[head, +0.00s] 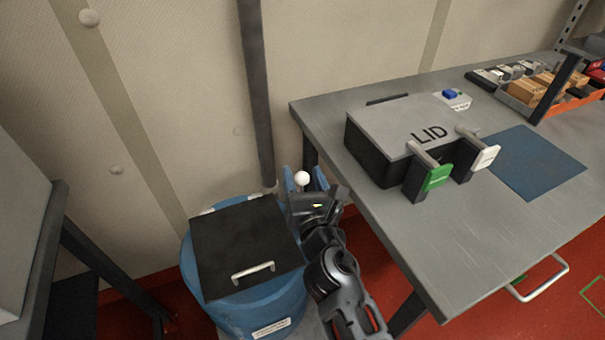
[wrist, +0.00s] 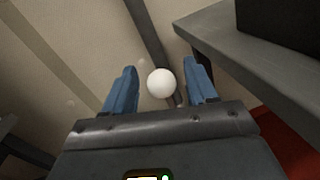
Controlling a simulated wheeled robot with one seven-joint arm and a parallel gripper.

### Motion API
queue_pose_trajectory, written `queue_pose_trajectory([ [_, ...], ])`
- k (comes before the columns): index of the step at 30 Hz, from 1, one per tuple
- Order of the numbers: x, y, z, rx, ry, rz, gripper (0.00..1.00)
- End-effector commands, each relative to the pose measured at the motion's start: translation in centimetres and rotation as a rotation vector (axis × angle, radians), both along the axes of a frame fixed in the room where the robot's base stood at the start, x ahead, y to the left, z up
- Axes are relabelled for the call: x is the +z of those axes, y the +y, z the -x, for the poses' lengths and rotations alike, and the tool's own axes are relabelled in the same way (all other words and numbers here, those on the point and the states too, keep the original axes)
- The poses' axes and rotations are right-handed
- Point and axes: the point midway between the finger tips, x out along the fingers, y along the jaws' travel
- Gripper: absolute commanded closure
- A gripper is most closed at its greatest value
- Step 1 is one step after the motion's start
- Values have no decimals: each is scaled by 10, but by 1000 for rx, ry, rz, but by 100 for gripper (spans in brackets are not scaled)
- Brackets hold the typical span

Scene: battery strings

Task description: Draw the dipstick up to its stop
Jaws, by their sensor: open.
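The dipstick shows as a white ball knob (head: 302,178) above the back right of a blue drum; its rod is hidden behind my gripper. My gripper (head: 305,180) is open, with its two blue fingers on either side of the knob. In the wrist view the white knob (wrist: 161,83) lies between the fingertips of my gripper (wrist: 159,80), with a gap to each finger. The blue drum (head: 262,318) has a dark square lid with a pale handle on top.
A grey table (head: 400,240) stands close to the right of my gripper. It bears a grey box marked LID (head: 400,125), a blue mat (head: 535,162) and an orange tray (head: 570,107). A dark vertical pipe (head: 256,90) runs down the wall behind the drum.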

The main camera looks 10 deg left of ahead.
Motion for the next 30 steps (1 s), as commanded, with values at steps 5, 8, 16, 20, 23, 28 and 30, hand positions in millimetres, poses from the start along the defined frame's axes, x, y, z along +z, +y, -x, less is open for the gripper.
queue_pose_trajectory([
  [5, 0, -11, 26, 1, 3, 1, 43],
  [8, 0, -17, 41, 0, 2, 1, 43],
  [16, 0, -26, 63, 0, 0, 0, 43],
  [20, 1, -27, 64, 0, -1, 0, 43],
  [23, 0, -27, 64, 0, -1, 0, 43],
  [28, 0, -27, 64, 0, 0, 0, 43],
  [30, 0, -27, 64, 0, 0, 0, 43],
])
